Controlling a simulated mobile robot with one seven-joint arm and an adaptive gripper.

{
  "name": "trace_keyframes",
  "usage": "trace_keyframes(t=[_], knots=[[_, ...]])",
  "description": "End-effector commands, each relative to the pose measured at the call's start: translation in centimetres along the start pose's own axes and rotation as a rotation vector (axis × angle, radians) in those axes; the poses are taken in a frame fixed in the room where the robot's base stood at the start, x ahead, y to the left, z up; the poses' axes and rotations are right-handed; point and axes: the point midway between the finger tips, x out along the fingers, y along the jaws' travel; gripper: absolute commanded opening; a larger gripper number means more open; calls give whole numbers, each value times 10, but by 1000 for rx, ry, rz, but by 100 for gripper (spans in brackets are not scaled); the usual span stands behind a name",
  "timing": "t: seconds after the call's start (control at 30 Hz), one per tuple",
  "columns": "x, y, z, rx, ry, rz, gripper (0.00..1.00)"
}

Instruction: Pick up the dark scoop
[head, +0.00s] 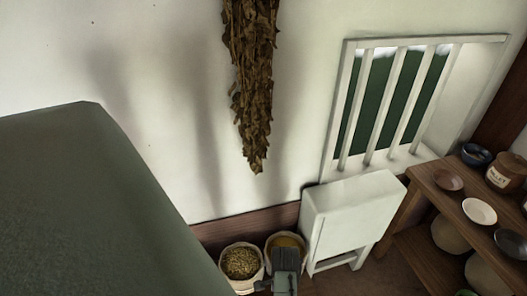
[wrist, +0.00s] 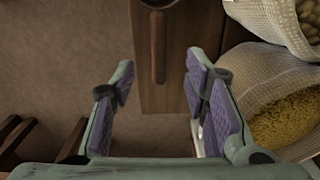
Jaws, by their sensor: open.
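A dark brown scoop (wrist: 158,45) shows in the wrist view at the top middle. Its handle points down the picture, and its upper end is cut off by the frame edge. It lies on a brown wooden surface (wrist: 190,95). My gripper (wrist: 159,70) is open and empty, with its purple-padded fingers on either side of the line of the handle. The handle's lower end shows between the fingertips, and I cannot tell the height gap. I cannot make out the scoop in the head view.
A white cabinet (head: 350,217) and a shelf with dishes (head: 462,203) stand to the right. Dried leaves (head: 252,85) hang above.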

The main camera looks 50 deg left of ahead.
Motion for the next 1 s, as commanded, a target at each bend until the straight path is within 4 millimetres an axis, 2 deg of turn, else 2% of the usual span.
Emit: trace_keyframes(t=[0.1,0.37,0.63,0.93,1.0], knots=[[20,1,0,-1,-1,2,42],[40,1,0,-2,0,-1,42],[79,3,-1,-1,1,-2,42],[85,2,-1,-1,2,-5,42],[85,2,-1,-1,2,-5,38]])
